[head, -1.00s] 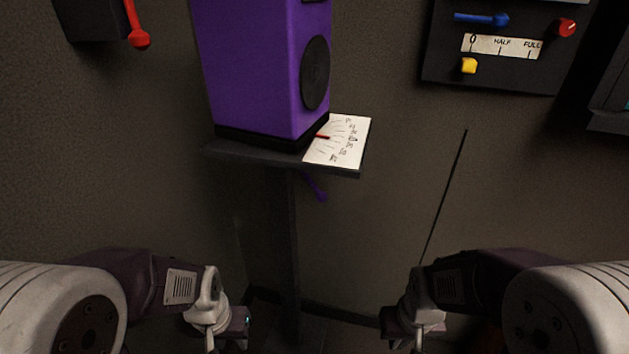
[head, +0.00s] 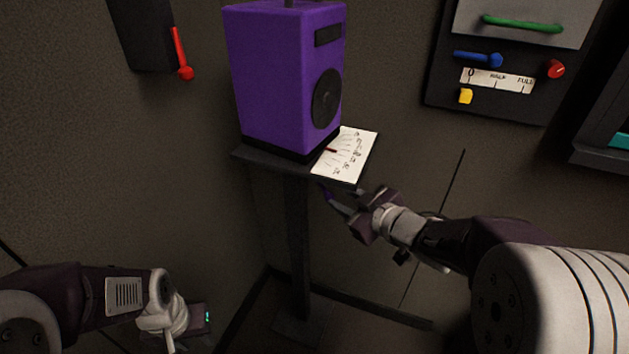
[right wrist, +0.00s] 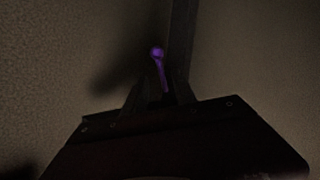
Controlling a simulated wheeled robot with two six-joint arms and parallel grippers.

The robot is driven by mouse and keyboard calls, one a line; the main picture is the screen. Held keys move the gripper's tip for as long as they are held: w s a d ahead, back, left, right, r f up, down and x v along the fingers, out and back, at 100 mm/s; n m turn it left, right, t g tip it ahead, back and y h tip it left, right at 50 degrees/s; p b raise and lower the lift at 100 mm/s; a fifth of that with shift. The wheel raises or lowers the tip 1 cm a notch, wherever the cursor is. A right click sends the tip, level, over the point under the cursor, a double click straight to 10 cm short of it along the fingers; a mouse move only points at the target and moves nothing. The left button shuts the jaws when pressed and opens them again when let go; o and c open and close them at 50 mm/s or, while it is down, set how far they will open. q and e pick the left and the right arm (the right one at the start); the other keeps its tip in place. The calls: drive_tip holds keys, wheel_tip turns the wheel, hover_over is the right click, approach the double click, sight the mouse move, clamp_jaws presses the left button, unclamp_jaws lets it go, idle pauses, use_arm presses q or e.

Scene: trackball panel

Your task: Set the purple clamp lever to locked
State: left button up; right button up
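The purple clamp lever (head: 325,192) hangs under the small dark shelf, below the purple speaker-like box. In the head view most of it is hidden by my right gripper (head: 352,200), which is right beside it. In the right wrist view the lever (right wrist: 159,66) stands ahead, its round knob uppermost, between my right gripper's two dark fingers (right wrist: 160,98). The fingers look apart, and I cannot tell whether either touches the lever. My left gripper (head: 198,322) is low at the lower left, far from the lever; its fingers are not clear.
The purple box (head: 285,85) and a paper sheet (head: 345,153) rest on the shelf (head: 262,158), held by a dark post (head: 298,245). A red lever (head: 182,60) is on the left wall. A panel with a blue lever (head: 478,58) is at the upper right.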

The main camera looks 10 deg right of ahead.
sight(326, 191)
drive_tip(key=b+x, duration=0.1)
drive_tip(key=x, duration=0.7)
drive_tip(key=shift+f+b, duration=0.25)
drive_tip(key=shift+b, duration=0.05)
drive_tip(key=shift+w+a, duration=0.2)
drive_tip(key=shift+w, duration=0.2)
clamp_jaws()
idle(0.7)
